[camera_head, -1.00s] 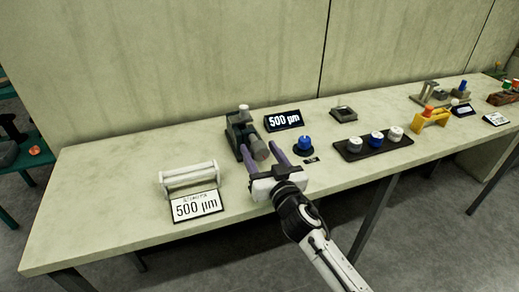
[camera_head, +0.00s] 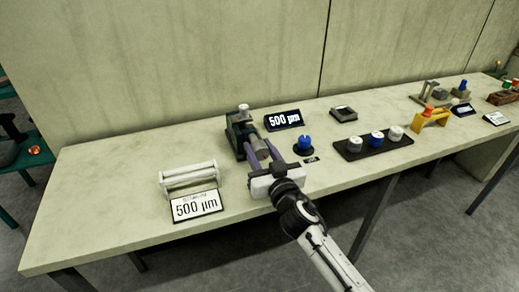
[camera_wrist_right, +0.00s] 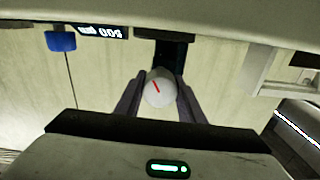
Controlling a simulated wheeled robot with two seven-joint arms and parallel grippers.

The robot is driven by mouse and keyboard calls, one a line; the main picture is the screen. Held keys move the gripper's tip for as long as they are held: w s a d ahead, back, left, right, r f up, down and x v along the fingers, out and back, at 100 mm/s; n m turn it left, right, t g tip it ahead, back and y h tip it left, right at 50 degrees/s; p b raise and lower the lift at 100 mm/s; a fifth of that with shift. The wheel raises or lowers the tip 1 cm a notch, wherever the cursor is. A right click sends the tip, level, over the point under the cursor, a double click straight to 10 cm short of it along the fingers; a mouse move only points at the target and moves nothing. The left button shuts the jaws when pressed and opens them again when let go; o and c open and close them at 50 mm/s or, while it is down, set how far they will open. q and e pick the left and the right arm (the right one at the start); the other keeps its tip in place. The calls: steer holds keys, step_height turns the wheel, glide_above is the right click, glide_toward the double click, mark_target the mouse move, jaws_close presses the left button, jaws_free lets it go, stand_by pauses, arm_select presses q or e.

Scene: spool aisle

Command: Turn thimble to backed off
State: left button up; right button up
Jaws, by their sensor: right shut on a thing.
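The thimble (camera_wrist_right: 158,88) is a grey cylinder with a red line on its end face, seen end-on in the right wrist view. It sticks out of the dark gauge body (camera_head: 237,136) on the bench, and it also shows in the head view (camera_head: 261,148). My right gripper (camera_head: 263,155) is shut on the thimble, one finger on each side of it. In the wrist view the red line tilts from upper left to lower right. A display (camera_head: 284,120) behind the gauge reads 500 µm. My left gripper is not in view.
A white roller stand (camera_head: 188,178) and a card (camera_head: 196,206) reading 500 µm stand to the left. A blue knob (camera_head: 304,144) stands close to the right of the gripper. A black tray (camera_head: 356,153) with three knobs lies farther right. The bench's left end is clear.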

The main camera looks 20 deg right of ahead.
steer(key=n, duration=0.3)
steer(key=shift+n, duration=0.4)
steer(key=n, duration=0.3)
steer(key=shift+n, duration=0.4)
steer(key=n, duration=0.3)
steer(key=shift+n, duration=0.3)
steer(key=n, duration=0.3)
steer(key=shift+n, duration=0.3)
steer(key=n+p, duration=0.1)
steer(key=n, duration=0.5)
steer(key=shift+f, duration=0.1)
steer(key=n+p, duration=0.1)
steer(key=n, duration=0.5)
steer(key=shift+n, duration=0.3)
steer(key=o, duration=1)
